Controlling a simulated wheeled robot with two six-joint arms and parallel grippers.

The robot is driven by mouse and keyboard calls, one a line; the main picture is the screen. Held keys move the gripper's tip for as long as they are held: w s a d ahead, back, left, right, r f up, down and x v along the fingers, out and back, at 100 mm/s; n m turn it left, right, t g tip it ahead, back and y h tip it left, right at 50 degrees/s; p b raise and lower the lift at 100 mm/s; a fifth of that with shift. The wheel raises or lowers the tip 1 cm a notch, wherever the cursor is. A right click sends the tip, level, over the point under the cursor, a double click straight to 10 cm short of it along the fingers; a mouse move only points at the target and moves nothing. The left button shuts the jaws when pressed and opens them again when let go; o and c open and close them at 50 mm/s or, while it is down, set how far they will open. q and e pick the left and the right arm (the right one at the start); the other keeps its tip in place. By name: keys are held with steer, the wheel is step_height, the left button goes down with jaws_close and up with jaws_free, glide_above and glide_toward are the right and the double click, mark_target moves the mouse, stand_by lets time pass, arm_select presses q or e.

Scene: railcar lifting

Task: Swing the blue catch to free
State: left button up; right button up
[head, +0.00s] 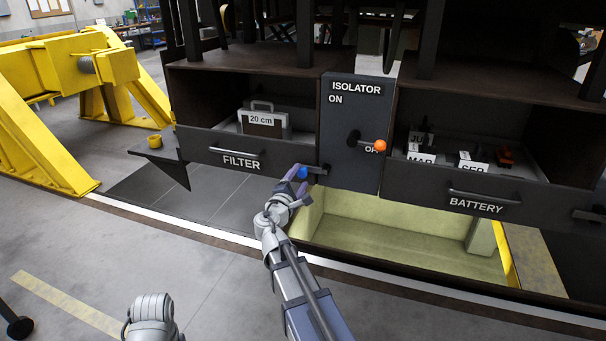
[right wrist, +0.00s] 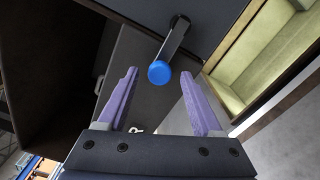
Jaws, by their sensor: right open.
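The blue catch shows as a round blue knob (head: 302,172) on a short dark lever, at the lower left corner of the isolator panel (head: 352,95). In the right wrist view the blue knob (right wrist: 160,72) is at the end of the lever (right wrist: 174,42), which tilts up and right to its pivot. My right gripper (head: 296,180) is open, with its purple fingers around the knob's place. In the right wrist view the right gripper (right wrist: 159,74) has the knob between its fingertips, with a gap on both sides. My left gripper is out of view.
The isolator handle with an orange knob (head: 380,146) points right, near OFF. The FILTER drawer (head: 195,145) is left and the BATTERY drawer (head: 420,187) right. An open pale pit (head: 400,250) lies below. A yellow stand (head: 35,130) is far left.

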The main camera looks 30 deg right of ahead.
mark_target(302, 174)
steer(key=shift+x, duration=1.75)
steer(key=shift+c, duration=0.3)
jaws_close()
